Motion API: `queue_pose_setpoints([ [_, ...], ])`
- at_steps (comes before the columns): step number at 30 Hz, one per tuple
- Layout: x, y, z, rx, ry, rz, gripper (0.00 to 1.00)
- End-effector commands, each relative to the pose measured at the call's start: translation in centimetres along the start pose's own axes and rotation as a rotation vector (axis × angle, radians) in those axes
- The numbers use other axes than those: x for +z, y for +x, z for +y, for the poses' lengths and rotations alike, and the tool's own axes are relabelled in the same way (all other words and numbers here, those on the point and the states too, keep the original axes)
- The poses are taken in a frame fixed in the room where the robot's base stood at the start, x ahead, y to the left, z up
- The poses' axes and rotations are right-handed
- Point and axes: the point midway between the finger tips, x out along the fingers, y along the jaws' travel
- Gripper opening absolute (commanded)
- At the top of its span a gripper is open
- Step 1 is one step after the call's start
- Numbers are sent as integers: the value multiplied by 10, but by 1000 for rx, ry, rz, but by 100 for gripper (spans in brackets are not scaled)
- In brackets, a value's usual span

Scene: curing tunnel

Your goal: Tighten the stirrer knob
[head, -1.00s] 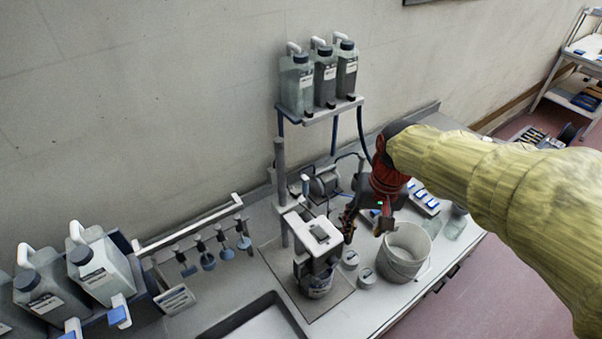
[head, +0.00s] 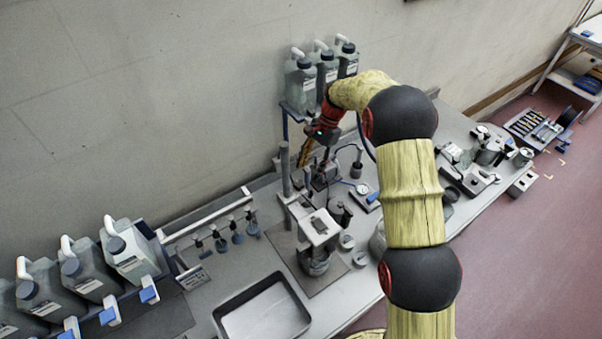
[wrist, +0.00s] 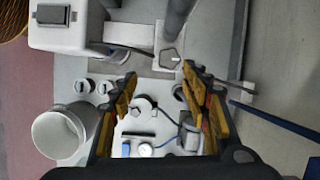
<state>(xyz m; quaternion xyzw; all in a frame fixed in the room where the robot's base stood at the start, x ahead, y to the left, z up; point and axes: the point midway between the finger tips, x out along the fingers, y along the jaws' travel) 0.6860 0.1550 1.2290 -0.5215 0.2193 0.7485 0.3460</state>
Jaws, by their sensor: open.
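The stirrer has a white head (head: 320,226) over a dark vessel and a grey upright column (head: 286,170). In the wrist view, the white head (wrist: 62,28) is at upper left and the column (wrist: 177,18) at top centre. A small pale five-sided part (wrist: 170,57) sits at the column's foot in that view; it may be the knob, but I cannot be sure. My gripper (head: 312,165) is behind the stirrer, near the column, pointing down. In the wrist view my gripper (wrist: 160,76) is open and empty, its fingertips just below the five-sided part.
A white bucket (wrist: 58,133) stands at left in the wrist view. Lidded jars (head: 347,242) stand beside the stirrer. Bottles on a raised shelf (head: 296,112) are close to my wrist. A shallow tray (head: 228,312) and a rack with hanging tools (head: 215,222) are at left.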

Motion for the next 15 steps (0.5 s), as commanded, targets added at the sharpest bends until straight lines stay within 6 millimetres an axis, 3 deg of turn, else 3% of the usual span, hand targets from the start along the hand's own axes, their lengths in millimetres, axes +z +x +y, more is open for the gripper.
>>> queue_pose_setpoints([
  [3, 0, -6, -13, -15, 99, -17, 47],
  [7, 2, -3, -16, -16, 139, -25, 47],
  [15, 3, 33, -16, -16, 138, -25, 47],
])
